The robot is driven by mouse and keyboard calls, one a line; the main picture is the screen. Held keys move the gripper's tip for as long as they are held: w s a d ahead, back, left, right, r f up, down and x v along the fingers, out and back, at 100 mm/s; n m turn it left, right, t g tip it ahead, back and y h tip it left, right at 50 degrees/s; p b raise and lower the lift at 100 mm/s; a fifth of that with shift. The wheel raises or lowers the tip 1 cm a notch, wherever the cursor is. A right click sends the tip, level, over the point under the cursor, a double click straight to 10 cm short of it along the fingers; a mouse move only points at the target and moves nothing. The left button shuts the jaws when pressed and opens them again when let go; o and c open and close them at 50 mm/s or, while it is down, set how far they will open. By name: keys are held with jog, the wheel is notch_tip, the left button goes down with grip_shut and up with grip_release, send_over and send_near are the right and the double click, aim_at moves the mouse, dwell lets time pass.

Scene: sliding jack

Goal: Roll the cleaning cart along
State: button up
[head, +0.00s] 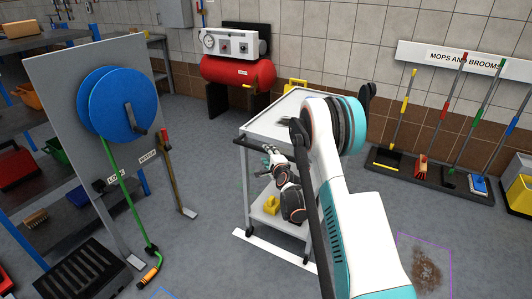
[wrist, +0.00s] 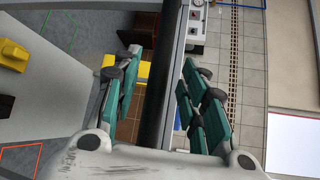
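The cleaning cart (head: 283,112) is a pale grey, two-shelf cart on casters, standing upright in the middle of the head view. A small yellow item (head: 271,204) is on its lower shelf. My gripper (head: 268,155) is at the cart's near left side, by its handle end. In the wrist view, a thick black bar (wrist: 165,60), which looks like the cart's handle, runs between the two green fingers of my gripper (wrist: 162,75). The fingers are open, with a gap on each side of the bar. My arm hides the cart's right side.
A white floor strip (head: 262,250) lies in front of the cart. A panel with a blue hose reel (head: 112,100) stands left. A red compressor (head: 237,73) is behind, and a mop rack (head: 425,180) is right. A brown stain (head: 427,268) marks the floor.

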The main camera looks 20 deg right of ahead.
jog(key=v, duration=0.7)
dwell(0.3)
jog(key=s+a+r+n+g+y, duration=0.1)
jog(key=s+a+r+n, duration=0.1)
jog(key=a+r+n, duration=0.3)
jog(key=s+a+r+n+g+y, duration=0.1)
jog(key=s+a+r, duration=0.15)
jog(key=r, duration=0.45)
jog(key=s+a+r+n+g, duration=0.2)
jog(key=s+a+r+n, duration=0.5)
jog(key=s, duration=0.3)
jog(key=s+a+n+g, duration=0.3)
jog(key=s+n, duration=0.5)
jog(key=s, duration=2)
jog(key=shift+s+r+g, duration=0.15)
jog(key=shift+s+g, duration=0.05)
jog(key=shift+g, duration=0.7)
